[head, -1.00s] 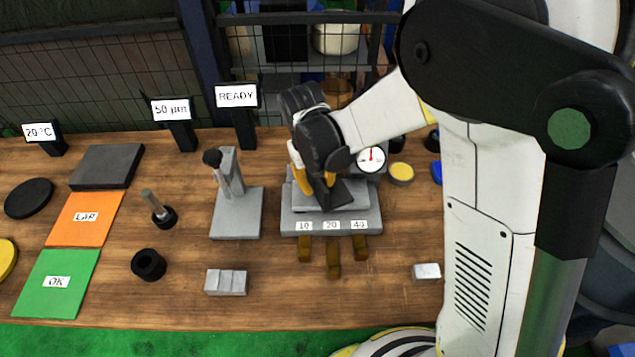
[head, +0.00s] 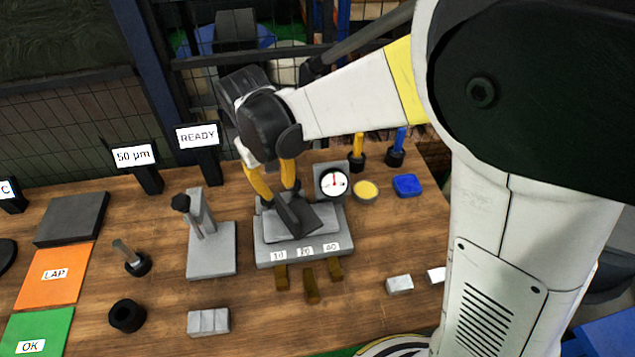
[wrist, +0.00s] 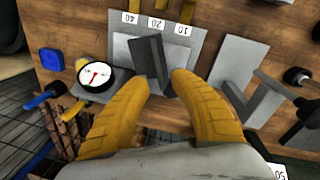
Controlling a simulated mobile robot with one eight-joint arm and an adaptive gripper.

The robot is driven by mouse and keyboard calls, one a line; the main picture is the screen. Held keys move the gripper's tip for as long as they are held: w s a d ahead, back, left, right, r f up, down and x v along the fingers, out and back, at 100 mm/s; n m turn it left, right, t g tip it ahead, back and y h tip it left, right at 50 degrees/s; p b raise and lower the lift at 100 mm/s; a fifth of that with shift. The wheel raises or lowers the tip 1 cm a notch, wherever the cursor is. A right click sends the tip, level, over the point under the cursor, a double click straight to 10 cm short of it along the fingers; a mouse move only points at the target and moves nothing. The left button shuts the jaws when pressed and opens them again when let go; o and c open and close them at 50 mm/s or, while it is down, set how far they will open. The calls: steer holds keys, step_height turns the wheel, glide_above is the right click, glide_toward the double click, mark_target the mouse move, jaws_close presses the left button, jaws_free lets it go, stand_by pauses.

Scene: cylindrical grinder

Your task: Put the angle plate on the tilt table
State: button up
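The dark angle plate (head: 312,218) rests on the grey tilt table (head: 338,222), whose front edge carries the labels 10, 20 and 40. One flange lies on the top plate and the other stands up. In the wrist view the angle plate (wrist: 147,58) shows beyond the fingertips, on the light top plate of the tilt table (wrist: 120,50). My gripper (head: 282,196) is above it with its yellow fingers spread. In the wrist view my gripper (wrist: 163,80) is open, and nothing is clamped between the fingers.
A dial gauge (head: 333,183) stands close behind the table at right. A grey stand (head: 212,245) with an upright post is to the left. Brown blocks (head: 310,285) lie in front. A blue piece (head: 407,185) and yellow tin (head: 365,191) sit at right.

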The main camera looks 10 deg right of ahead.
steer(key=s+d+r+m+t, duration=0.2)
steer(key=s+d+r, duration=0.3)
steer(key=d, duration=0.3)
steer(key=s+d+r+m+t+y, duration=0.1)
steer(key=s+d+r+t, duration=0.3)
steer(key=s+d, duration=0.4)
steer(key=shift+d+r+m+t, duration=0.3)
steer(key=shift+d+r+m, duration=0.1)
steer(key=shift+d+m, duration=0.2)
step_height(320, 180, down, 3)
steer(key=b, duration=0.2)
steer(key=shift+r+b, duration=0.15)
steer(key=shift+b, duration=0.2)
